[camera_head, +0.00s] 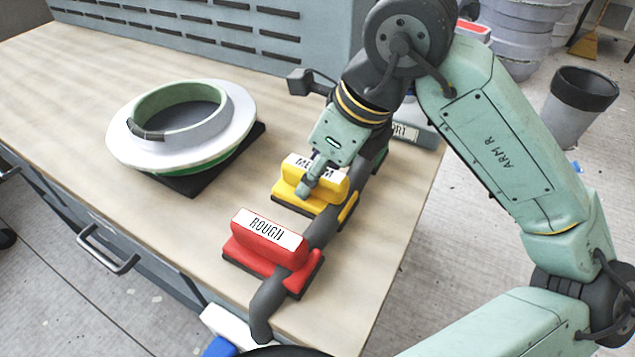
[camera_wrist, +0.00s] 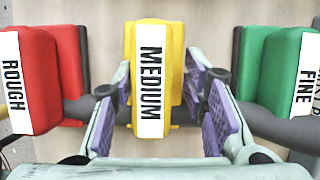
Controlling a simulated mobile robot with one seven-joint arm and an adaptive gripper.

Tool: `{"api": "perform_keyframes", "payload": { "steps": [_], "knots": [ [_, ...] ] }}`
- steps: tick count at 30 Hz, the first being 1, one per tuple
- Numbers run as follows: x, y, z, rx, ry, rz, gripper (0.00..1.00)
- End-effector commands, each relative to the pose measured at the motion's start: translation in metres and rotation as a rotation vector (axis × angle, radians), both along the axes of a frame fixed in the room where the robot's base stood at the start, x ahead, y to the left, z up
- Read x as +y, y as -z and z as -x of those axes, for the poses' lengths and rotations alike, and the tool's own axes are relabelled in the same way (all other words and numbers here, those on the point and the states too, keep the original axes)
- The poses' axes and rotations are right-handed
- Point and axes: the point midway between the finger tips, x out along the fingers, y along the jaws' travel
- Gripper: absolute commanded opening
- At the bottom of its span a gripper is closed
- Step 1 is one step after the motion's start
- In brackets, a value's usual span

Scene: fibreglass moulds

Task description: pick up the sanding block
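Three sanding blocks stand in a row on the workbench. The yellow one (camera_head: 291,188), labelled MEDIUM, is in the middle; it also shows upright in the centre of the wrist view (camera_wrist: 176,90). The red one (camera_head: 262,259), labelled ROUGH, is nearer, and shows at left in the wrist view (camera_wrist: 43,60). The green one, labelled FINE, is at right in the wrist view (camera_wrist: 266,60) and mostly hidden behind my arm in the head view. My gripper (camera_head: 316,183) is over the yellow block, open, with a purple-padded finger on each side. Contact cannot be told.
A dark thick tube (camera_head: 265,303) runs along the row, close to the blocks. A round white and green mould (camera_head: 221,145) sits on a black pad at left. A grey slotted panel (camera_head: 205,25) stands behind. Bare bench (camera_head: 180,225) lies between mould and blocks.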

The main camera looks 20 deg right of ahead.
Motion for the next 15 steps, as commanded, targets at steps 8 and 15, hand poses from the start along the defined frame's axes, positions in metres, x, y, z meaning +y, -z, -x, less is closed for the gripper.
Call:
{"api": "perform_keyframes", "payload": {
  "steps": [8,15],
  "knots": [
    [0.0001,0.0003,0.0001,0.000,0.000,0.000,0.17],
    [0.0001,0.0002,0.0000,0.000,0.000,0.000,0.06]
  ]
}}
